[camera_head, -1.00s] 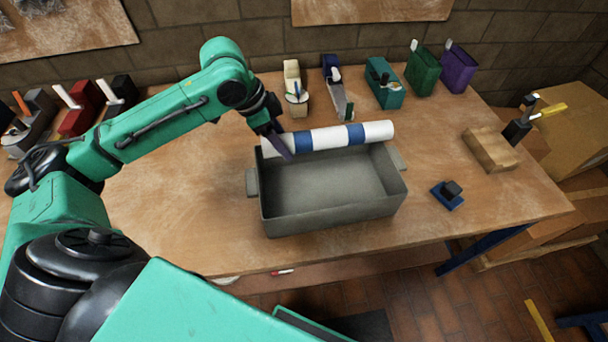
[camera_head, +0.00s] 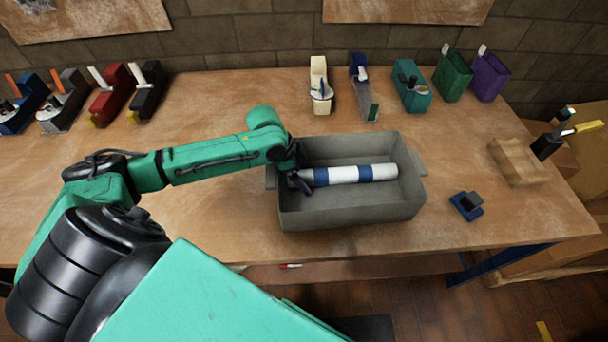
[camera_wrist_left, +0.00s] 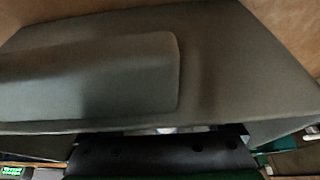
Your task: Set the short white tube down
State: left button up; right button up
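The white tube (camera_head: 345,174) has two blue bands and lies level, within the outline of the grey bin (camera_head: 350,215). I cannot tell whether it touches the bin's floor. My left gripper (camera_head: 301,183) is at the tube's left end, shut on it, just inside the bin's left wall. Its fingers partly hide that end. In the left wrist view, the bin's grey wall and handle (camera_wrist_left: 100,75) fill most of the picture, and only a small pale patch shows by the dark gripper body. My right gripper is not in view.
A tape dispenser (camera_head: 360,88), a cream holder (camera_head: 319,85) and teal, green and purple containers stand along the back. A small blue item (camera_head: 467,205) and a wooden block (camera_head: 518,161) are on the right.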

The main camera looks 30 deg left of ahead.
pick_arm(q)
jog(key=v, duration=1.2)
dwell(0.3)
